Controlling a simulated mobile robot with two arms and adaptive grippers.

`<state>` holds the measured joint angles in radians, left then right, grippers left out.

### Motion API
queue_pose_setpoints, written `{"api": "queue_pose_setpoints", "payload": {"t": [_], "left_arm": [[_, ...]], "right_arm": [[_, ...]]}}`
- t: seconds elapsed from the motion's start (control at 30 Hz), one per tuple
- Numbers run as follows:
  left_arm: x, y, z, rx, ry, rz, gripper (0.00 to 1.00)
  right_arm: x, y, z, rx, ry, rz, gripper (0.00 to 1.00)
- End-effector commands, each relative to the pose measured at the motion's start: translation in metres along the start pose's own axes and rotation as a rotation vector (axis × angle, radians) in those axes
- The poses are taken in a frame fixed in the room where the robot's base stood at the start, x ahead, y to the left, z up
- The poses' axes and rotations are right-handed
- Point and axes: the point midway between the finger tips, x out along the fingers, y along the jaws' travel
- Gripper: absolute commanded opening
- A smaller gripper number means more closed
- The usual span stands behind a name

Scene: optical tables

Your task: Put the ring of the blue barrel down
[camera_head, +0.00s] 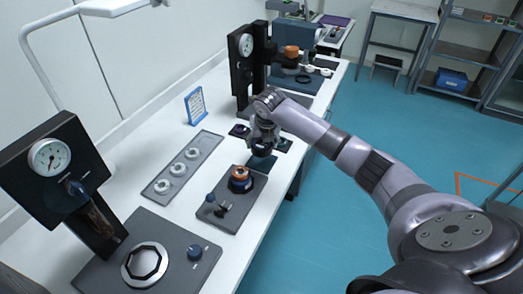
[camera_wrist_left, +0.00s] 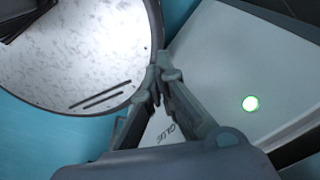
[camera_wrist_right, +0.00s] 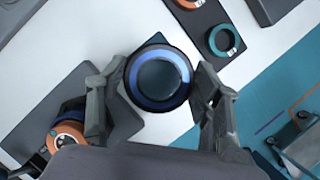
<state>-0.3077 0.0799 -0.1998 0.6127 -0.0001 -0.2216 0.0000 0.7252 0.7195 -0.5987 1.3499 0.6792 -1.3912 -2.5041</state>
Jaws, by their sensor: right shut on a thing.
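My right gripper (camera_head: 262,144) is over the white table, its fingers on either side of a dark ring (camera_wrist_right: 133,75). The ring has a blue band and a dark round centre in the right wrist view. In the head view the ring (camera_head: 262,152) is small and partly covered by the fingers, above a dark blue pad (camera_head: 262,164). I cannot tell whether it touches the pad. My left gripper (camera_wrist_left: 158,78) shows only in the left wrist view, its fingertips together with nothing seen between them.
An orange-topped part (camera_head: 240,178) sits on a grey plate (camera_head: 222,214) nearer me. A grey tray (camera_head: 158,188) with several pale rings lies to the left. A black stand with a dial (camera_head: 246,44) rises behind my right gripper. Orange (camera_wrist_right: 187,3) and teal (camera_wrist_right: 224,40) rings lie close by.

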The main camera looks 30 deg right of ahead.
Motion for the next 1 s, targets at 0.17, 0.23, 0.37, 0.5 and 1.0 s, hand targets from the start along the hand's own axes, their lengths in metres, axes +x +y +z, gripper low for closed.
{"api": "queue_pose_setpoints", "payload": {"t": [0.17, 0.23, 0.37, 0.5, 1.0], "left_arm": [[-0.003, -0.002, -0.018, 0.0, 0.026, -0.003, 0.0], [-0.005, -0.003, -0.021, 0.0, 0.031, -0.003, 0.0], [-0.007, -0.003, -0.019, 0.0, 0.029, -0.003, 0.0], [-0.007, -0.002, -0.016, 0.0, 0.024, -0.002, 0.0], [-0.006, -0.001, -0.01, 0.0, 0.014, -0.001, 0.0]], "right_arm": [[0.014, 0.0, -0.006, 0.0, 0.002, 0.0, 0.21], [0.024, 0.0, -0.011, -0.001, 0.002, 0.0, 0.21], [0.041, 0.0, -0.017, -0.001, 0.002, 0.0, 0.21], [0.046, 0.0, -0.019, -0.001, -0.001, 0.0, 0.21], [0.049, 0.0, -0.02, -0.001, -0.001, 0.0, 0.71]]}}
